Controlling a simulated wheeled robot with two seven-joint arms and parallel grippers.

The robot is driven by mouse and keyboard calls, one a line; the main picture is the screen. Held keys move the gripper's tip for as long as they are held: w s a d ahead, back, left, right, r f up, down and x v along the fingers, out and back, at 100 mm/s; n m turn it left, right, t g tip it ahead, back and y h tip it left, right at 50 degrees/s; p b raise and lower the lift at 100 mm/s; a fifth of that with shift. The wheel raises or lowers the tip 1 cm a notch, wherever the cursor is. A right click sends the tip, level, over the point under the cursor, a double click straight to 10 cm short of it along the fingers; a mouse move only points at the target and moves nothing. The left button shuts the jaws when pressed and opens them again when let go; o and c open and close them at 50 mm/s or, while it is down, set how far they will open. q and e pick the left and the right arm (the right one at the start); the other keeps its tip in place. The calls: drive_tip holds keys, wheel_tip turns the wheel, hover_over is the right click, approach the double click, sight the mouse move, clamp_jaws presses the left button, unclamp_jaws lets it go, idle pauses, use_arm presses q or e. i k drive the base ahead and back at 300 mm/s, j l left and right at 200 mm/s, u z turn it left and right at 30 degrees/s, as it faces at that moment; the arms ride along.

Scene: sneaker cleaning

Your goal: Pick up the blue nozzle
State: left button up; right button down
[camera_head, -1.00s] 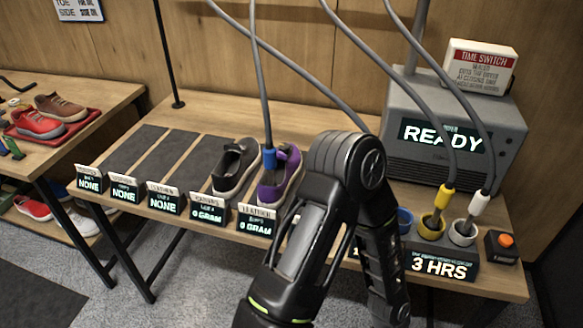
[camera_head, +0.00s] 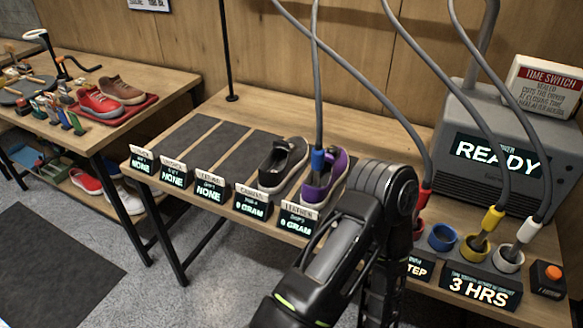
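The blue nozzle (camera_head: 318,160) hangs at the end of a grey hose, with its tip in the opening of a purple sneaker (camera_head: 325,181). The sneaker stands on the rightmost dark mat of the long table, behind the LEATHER sign (camera_head: 297,220). One of my arms crosses the lower middle of the view, its bent joint just right of the sneaker. Neither gripper shows. The blue holder cup (camera_head: 442,237) at the right has no nozzle in it.
A dark grey sneaker (camera_head: 283,163) stands left of the purple one. Red (camera_head: 423,198), yellow (camera_head: 493,218) and white (camera_head: 529,231) nozzles sit at the right below the READY dryer (camera_head: 490,150). Bare mats (camera_head: 222,150) lie left. Hoses hang overhead.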

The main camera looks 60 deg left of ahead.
sight(318, 152)
drive_tip(key=u, duration=1.9)
drive_tip(key=i+l, duration=0.35)
drive_tip(key=i+u, duration=0.05)
drive_tip(key=i, duration=0.05)
